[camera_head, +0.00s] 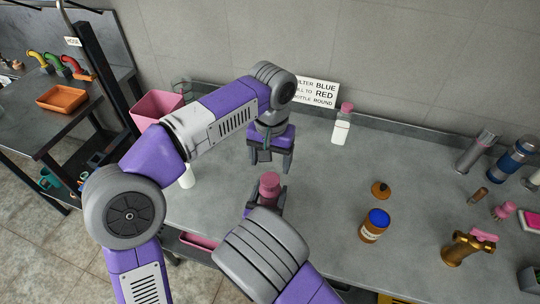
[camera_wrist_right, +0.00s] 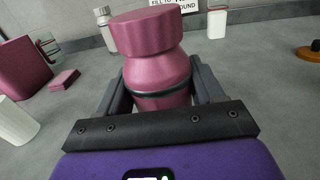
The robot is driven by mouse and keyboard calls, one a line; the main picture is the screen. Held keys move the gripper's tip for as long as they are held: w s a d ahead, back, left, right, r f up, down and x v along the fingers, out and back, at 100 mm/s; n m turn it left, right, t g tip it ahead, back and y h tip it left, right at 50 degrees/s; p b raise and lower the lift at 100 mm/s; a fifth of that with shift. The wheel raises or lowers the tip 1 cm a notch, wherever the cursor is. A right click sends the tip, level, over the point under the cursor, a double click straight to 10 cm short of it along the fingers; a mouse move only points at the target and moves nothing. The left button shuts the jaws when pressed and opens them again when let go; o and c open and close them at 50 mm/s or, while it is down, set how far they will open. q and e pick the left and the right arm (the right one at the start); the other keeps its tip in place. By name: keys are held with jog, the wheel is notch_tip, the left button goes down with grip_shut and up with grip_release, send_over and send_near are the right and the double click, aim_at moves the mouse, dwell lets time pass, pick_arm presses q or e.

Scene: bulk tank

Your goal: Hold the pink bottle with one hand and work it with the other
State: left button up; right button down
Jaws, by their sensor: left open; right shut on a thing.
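The pink bottle (camera_head: 269,186) stands upright near the middle of the grey bench, its wide pink cap on. In the right wrist view the bottle (camera_wrist_right: 158,75) sits between the fingers of my right gripper (camera_wrist_right: 165,95), which is shut on its body below the cap. In the head view my right gripper (camera_head: 266,205) reaches it from the front and partly hides its lower body. My left gripper (camera_head: 268,160) is open and empty, pointing down just above and behind the bottle's cap, apart from it.
A brown jar with a blue lid (camera_head: 374,226) and a brass tool (camera_head: 466,246) are on the right. A pink bin (camera_head: 157,107) is at the left. Bare bench lies right of the bottle.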

aim_at(270, 179)
pick_arm(q)
jog(key=n, duration=0.3)
jog(key=shift+r+n, duration=0.15)
jog(key=shift+n, duration=0.25)
jog(key=n, duration=0.5)
jog(key=shift+r, duration=0.25)
jog(key=shift+f, duration=4.05)
